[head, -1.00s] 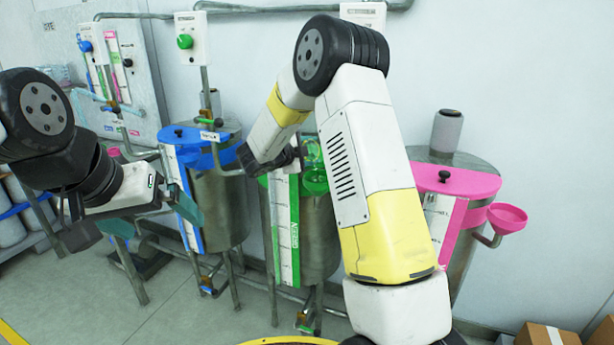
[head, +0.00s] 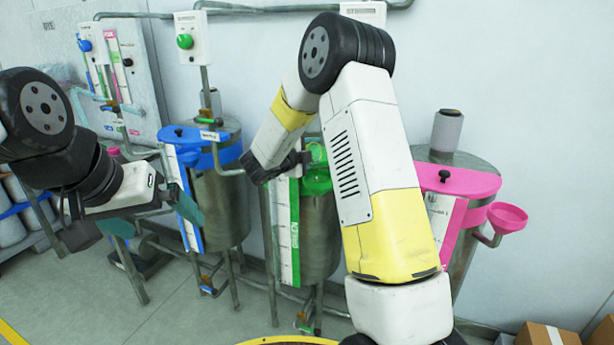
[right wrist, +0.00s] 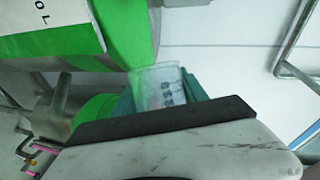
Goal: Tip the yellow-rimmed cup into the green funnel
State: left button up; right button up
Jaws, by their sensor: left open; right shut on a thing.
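My right gripper (head: 300,160) is shut on a translucent cup with dark markings, best seen in the right wrist view (right wrist: 160,88) between the teal fingers. The cup's yellow rim does not show. In the head view the cup is hard to make out among green parts by the gripper. The green funnel (head: 317,183) is just below the gripper, partly hidden by my right arm. It also shows in the right wrist view (right wrist: 92,112), close beside the fingers. I cannot tell the cup's tilt. My left gripper (head: 155,215) is open and empty at left.
The green-marked drum (head: 318,235) stands behind my right arm. A blue-topped drum (head: 222,190) is to its left, and a pink-lidded drum (head: 458,180) with a pink funnel (head: 507,217) to its right. Cardboard boxes (head: 548,335) are at lower right.

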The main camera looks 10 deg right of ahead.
jog(key=shift+s+d+r, duration=0.1)
jog(key=shift+s, duration=0.05)
jog(key=shift+w+r+m, duration=0.1)
jog(key=shift+w+m, duration=0.1)
jog(key=shift+m, duration=0.2)
jog(key=shift+r+m, duration=0.1)
jog(key=shift+m, duration=0.2)
jog(key=shift+s+d+r+m+t, duration=0.1)
jog(key=shift+s+r+m+t, duration=0.15)
jog(key=shift+m+t, duration=0.3)
jog(key=shift+r+m, duration=0.1)
jog(key=shift+m, duration=0.25)
